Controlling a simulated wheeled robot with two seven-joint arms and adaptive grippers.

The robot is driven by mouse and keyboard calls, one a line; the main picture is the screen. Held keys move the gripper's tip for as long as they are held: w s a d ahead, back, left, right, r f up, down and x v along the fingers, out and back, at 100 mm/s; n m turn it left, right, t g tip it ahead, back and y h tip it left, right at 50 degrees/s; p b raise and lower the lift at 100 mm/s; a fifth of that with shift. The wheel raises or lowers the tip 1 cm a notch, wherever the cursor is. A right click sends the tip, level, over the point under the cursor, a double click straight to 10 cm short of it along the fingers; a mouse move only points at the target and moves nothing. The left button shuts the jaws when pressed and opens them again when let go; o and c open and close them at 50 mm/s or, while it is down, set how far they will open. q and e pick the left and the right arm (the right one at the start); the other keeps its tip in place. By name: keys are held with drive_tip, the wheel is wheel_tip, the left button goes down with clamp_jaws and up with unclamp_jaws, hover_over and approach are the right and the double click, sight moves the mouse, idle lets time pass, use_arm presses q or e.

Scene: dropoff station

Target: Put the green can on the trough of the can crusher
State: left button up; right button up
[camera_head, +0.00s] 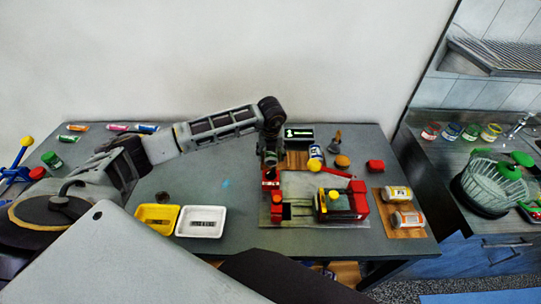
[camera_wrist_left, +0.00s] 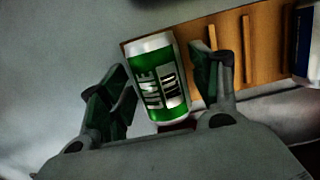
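The green can (camera_wrist_left: 158,80), with a silver end and pale lettering, sits between the fingers of my left gripper (camera_wrist_left: 163,83) in the left wrist view. In the head view my left gripper (camera_head: 270,155) is by the left end of the wooden rack, just behind the left part of the can crusher, and I cannot make out the can there. The can crusher (camera_head: 357,191) is red and black with yellow knobs, on a grey plate (camera_head: 285,221). Its trough is partly hidden. My right gripper is not in view.
The wooden rack (camera_wrist_left: 270,53) holds a blue can (camera_head: 315,152). Two more cans (camera_head: 398,193) (camera_head: 407,218) lie on a board at right. A yellow tray (camera_head: 157,231) and a white tray (camera_head: 201,235) stand left of the crusher. A small sign (camera_head: 299,132) stands behind.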

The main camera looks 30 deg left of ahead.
use_arm(q)
drive_tip(key=c, duration=0.5)
drive_tip(key=shift+c, duration=0.3)
drive_tip(key=shift+r+p, duration=0.3)
drive_tip(key=shift+r, duration=0.25)
drive_tip(key=shift+r+p, duration=0.4)
drive_tip(key=shift+r, duration=0.4)
drive_tip(key=shift+r+p, duration=0.3)
drive_tip(key=shift+r, duration=0.85)
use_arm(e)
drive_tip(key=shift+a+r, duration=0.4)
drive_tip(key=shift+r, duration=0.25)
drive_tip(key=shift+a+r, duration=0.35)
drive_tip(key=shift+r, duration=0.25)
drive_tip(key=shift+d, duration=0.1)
